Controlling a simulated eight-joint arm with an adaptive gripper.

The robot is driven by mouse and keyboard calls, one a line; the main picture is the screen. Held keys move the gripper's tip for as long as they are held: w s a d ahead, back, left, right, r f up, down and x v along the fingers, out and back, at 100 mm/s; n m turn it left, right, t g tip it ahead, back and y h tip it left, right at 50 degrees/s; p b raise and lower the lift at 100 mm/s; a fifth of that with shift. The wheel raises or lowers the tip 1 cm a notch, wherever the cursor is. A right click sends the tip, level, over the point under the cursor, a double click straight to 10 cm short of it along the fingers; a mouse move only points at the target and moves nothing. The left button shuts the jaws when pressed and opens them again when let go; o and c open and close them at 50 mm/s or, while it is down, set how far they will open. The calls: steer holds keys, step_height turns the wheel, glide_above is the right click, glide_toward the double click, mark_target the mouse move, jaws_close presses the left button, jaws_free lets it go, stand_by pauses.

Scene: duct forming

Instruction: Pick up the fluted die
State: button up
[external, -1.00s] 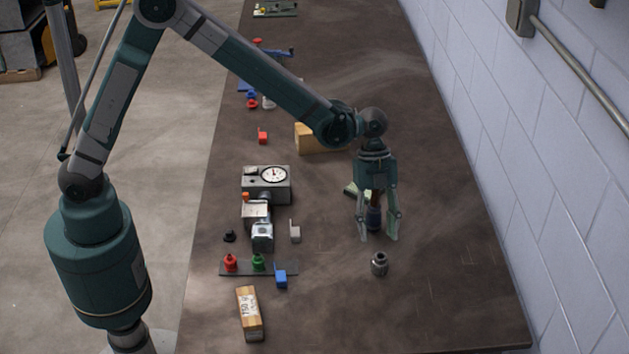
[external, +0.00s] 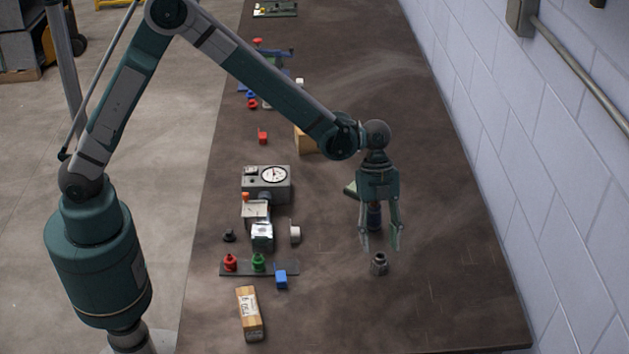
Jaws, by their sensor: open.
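A small grey metal cylinder with a narrower top (external: 379,264), which looks like the fluted die, stands upright on the dark table right of centre. Its fluting is too small to make out. My gripper (external: 381,247) points down with its two fingers spread, close to the top of this piece. The fingertips appear to either side of and just above or behind it; I cannot tell the exact depth. Nothing is held. A dark blue piece (external: 374,215) shows between the fingers, farther back, partly hidden by my gripper.
A dial gauge box (external: 267,181) with a clamp-like fixture stands to the left. A dark strip (external: 240,269) carries red and green knobs, with a blue piece (external: 281,280) by it. The table's front right is clear, towards the wall.

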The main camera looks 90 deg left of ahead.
mark_target(381, 257)
steer(key=shift+f, duration=0.1)
steer(key=shift+x, duration=2.55)
steer(key=shift+c, duration=0.7)
steer(key=c, duration=1)
